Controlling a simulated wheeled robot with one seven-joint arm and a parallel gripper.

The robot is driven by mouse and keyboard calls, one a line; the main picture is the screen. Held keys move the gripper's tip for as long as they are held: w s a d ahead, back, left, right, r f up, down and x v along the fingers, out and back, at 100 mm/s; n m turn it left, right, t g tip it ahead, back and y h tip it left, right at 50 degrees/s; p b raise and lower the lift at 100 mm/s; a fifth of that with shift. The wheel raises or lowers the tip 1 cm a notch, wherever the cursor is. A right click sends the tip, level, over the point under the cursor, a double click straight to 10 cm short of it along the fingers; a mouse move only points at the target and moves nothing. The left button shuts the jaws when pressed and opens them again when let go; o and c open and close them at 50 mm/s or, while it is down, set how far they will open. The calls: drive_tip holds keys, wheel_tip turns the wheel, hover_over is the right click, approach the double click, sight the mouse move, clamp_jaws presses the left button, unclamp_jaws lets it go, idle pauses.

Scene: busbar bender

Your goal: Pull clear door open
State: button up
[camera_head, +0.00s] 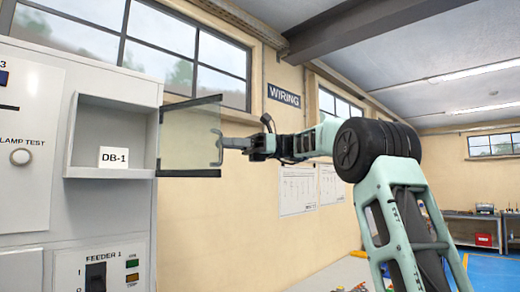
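The clear door (190,140) is a see-through panel with dark top and bottom edges. It stands swung out from the right side of an open-fronted recess (84,140) in the grey cabinet. A grey C-shaped handle (218,158) is on the door's right part. My gripper (224,143) reaches in from the right, its fingers level and close together at the middle of the handle. They appear shut on it; the exact contact is small in view. A white DB-1 label (114,157) shows inside the recess.
The cabinet front (30,205) carries a lamp test button (20,157) and a Feeder 1 panel (112,272) below the recess. A beige wall with windows and a WIRING sign (283,96) stands behind. Workbenches (472,217) are far right.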

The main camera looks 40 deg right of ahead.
drive_tip(key=b+v, duration=0.1)
drive_tip(key=v, duration=1.4)
drive_tip(key=shift+s+d, duration=0.15)
drive_tip(key=shift+f, duration=0.1)
